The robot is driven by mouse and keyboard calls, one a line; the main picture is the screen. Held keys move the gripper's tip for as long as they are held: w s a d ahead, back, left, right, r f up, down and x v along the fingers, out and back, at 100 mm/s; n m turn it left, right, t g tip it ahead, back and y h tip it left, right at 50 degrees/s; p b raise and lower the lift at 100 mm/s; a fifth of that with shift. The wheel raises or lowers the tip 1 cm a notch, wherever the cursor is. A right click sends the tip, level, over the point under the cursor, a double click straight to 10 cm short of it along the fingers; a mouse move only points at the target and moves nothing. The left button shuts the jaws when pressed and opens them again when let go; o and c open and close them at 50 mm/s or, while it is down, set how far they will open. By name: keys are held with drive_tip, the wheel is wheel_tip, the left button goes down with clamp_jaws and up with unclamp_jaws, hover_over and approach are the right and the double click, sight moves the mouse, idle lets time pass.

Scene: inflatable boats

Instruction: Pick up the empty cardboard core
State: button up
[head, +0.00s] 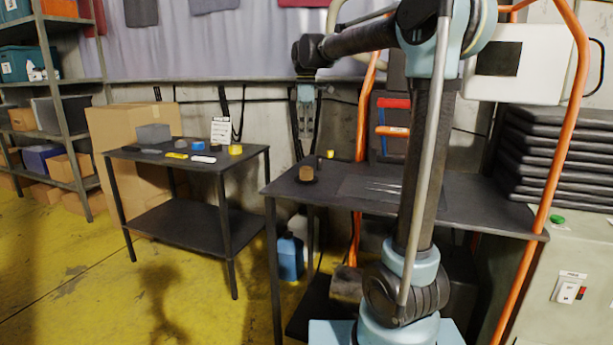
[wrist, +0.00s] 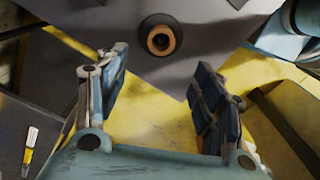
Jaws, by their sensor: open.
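The cardboard core (head: 306,173) is a short brown cylinder standing upright on a round black base near the left end of the dark right-hand table (head: 470,209). In the wrist view the core (wrist: 160,40) shows from above as a tan ring with a dark hole, inside a black disc. My gripper (head: 306,128) hangs above the table, pointing down, well clear of the core. In the wrist view my gripper (wrist: 163,80) has its two blue fingers wide apart with nothing between them; the core lies beyond the fingertips.
A small yellow-topped item (head: 330,154) stands just behind the core. Thin metal rods (head: 385,188) lie on a dark mat to its right. The left table (head: 135,156) holds tape and small items. Orange tubular frames (head: 560,150) rise behind and at right.

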sight(306, 172)
wheel_tip(306, 172, down, 15)
drive_tip(key=shift+d+r, duration=0.1)
drive_tip(key=shift+d, duration=0.05)
idle(0.5)
drive_tip(key=c, duration=0.8)
